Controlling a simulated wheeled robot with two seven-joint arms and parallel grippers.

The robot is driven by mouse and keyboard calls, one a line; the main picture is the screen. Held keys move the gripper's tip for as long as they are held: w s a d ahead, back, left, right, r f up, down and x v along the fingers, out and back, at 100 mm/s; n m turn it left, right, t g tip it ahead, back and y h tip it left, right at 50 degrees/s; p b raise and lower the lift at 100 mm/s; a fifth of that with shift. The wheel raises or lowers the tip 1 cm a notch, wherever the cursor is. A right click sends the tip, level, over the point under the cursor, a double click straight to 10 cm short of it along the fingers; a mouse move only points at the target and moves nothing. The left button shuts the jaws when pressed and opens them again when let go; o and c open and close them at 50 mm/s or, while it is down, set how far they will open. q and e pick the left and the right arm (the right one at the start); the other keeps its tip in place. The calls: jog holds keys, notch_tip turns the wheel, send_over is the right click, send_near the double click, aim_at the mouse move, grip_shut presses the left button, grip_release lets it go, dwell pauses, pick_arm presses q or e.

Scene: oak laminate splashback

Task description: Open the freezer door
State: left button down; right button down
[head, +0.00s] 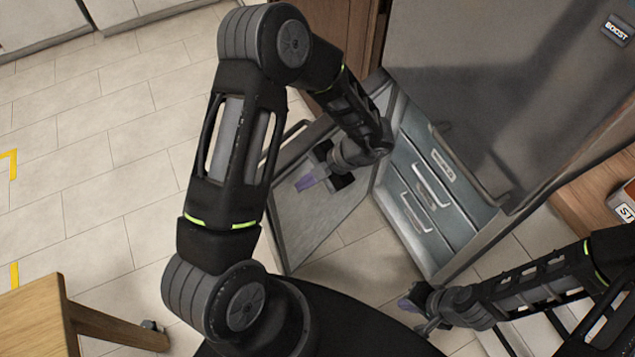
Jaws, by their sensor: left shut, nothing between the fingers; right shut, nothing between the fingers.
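The freezer door (310,228) stands wide open, swung out to the left of the lower compartment, with its pale inner face in view. A bar at its outer edge shows partly behind my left arm. Inside the freezer are grey-blue drawers (415,212) with light handles. My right gripper (405,305) is shut and empty, low in front of the freezer's lower right side.
A large grey upper fridge door (490,80) with a BOOST label is above the freezer and looks shut. A wooden table or stool (60,318) is at the lower left. A wooden cabinet side (345,30) adjoins the fridge.

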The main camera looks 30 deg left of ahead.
pick_arm(q)
jog(key=shift+w+a, duration=0.1)
jog(key=shift+a, duration=0.4)
pick_arm(e)
jog(key=shift+r, duration=0.1)
pick_arm(q)
jog(key=shift+a, duration=0.1)
